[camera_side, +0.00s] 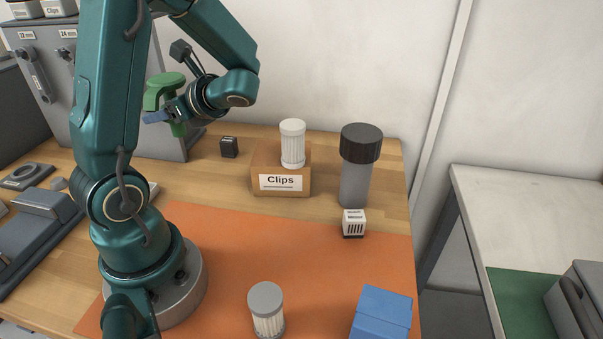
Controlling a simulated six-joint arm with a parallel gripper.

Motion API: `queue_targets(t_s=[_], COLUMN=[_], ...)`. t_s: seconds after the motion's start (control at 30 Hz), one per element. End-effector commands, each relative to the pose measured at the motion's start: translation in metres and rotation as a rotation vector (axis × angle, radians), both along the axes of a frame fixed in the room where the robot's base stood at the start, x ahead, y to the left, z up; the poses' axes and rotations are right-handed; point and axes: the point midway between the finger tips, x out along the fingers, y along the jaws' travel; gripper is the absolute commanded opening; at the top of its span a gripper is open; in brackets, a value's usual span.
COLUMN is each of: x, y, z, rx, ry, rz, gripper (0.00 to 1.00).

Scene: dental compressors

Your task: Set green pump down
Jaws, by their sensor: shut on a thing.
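The green pump (164,84) has a round, flat green top and a narrower green lower part. My gripper (168,112) is shut on it at the upper left and holds it raised, in front of the grey cabinet. A blue finger shows beside the green piece; the other finger is mostly hidden. The green pump's lower end appears clear of the wooden bench (220,180), though its exact height is hard to tell.
A Clips box (262,160) with a white ribbed cylinder (292,145) on it stands mid-bench. A dark-capped grey canister (356,180), a small white block (354,221), a grey-lidded filter (267,312) and a blue box (382,315) stand nearby. The orange mat (300,250) has free room.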

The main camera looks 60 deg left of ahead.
Motion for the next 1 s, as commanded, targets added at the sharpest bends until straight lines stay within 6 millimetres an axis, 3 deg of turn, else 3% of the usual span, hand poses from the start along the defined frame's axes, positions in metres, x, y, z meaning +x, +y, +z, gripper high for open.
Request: queue_targets(t_s=[0.27,0.4,0.57,0.77,1.0], x=[-0.026,-0.041,-0.044,-0.026,0.025], y=[-0.035,-0.075,-0.127,-0.190,-0.246], z=[-0.026,-0.044,-0.055,-0.053,-0.030], rx=[0.000,0.003,0.004,0.003,0.001], ry=[0.007,0.009,0.005,0.005,0.002], rz=[0.318,0.634,1.035,1.526,2.080], gripper=[0.00,0.00,0.00,0.00,0.00])
